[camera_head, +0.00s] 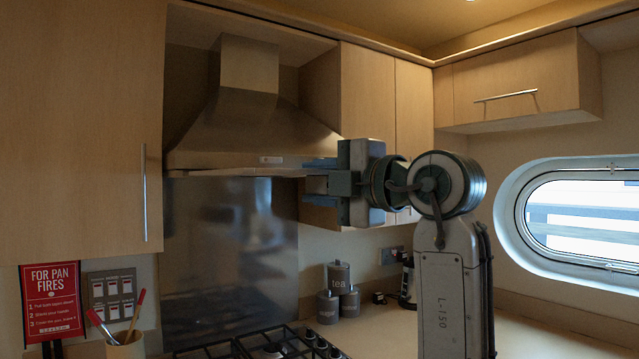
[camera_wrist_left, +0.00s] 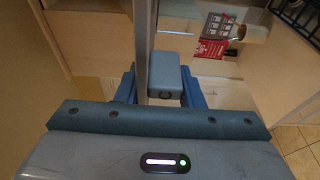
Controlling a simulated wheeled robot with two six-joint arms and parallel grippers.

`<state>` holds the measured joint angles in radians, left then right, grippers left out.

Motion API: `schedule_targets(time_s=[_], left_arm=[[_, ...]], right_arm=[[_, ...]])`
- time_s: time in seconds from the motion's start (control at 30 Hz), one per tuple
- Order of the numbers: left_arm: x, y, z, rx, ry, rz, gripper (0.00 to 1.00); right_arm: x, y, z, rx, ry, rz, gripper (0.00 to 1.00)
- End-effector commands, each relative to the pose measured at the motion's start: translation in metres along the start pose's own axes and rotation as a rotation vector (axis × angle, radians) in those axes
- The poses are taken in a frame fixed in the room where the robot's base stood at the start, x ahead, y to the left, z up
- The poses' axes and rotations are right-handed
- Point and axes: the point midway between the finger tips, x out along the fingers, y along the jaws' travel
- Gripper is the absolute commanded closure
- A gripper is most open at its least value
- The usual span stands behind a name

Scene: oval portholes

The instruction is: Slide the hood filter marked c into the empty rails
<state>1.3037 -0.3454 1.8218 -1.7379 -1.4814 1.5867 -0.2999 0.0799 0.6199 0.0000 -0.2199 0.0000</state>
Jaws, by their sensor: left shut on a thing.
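The range hood (camera_head: 250,135) hangs on the back wall between the cupboards. My left gripper (camera_head: 318,177) is at the hood's lower right edge, its fingers pointing left. It is shut on the hood filter (camera_head: 235,173), a thin pale plate seen nearly edge-on just under the hood's rim. In the left wrist view the filter (camera_wrist_left: 146,45) is a narrow upright strip running away from my left gripper (camera_wrist_left: 160,88). Its letter c cannot be read. The rails are hidden under the hood, so I cannot tell whether the filter touches them. My right gripper is out of view.
A stove (camera_head: 265,345) stands below the hood, with a steel backsplash (camera_head: 235,240) behind. Canisters (camera_head: 340,290) stand right of it. A utensil pot (camera_head: 125,346) and a red sign (camera_head: 52,302) are at lower left. Cupboards (camera_head: 365,95) flank the hood.

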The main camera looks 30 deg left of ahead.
Motion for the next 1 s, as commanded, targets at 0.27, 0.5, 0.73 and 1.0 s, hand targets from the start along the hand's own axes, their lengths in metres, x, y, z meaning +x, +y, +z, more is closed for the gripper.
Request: schedule_targets(time_s=[0.27, 0.5, 0.73, 1.0], left_arm=[[0.000, 0.001, -0.001, -0.001, 0.000, 0.001, 0.97], [0.001, 0.002, -0.001, 0.000, 0.001, 0.001, 0.97], [0.015, 0.003, 0.003, 0.000, 0.003, 0.002, 0.97], [0.025, 0.002, 0.005, 0.000, 0.000, 0.001, 0.97]], right_arm=[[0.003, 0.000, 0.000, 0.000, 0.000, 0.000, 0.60], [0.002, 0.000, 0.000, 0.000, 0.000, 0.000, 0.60], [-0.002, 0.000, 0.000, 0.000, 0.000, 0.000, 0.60], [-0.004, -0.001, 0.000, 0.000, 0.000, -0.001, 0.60]])
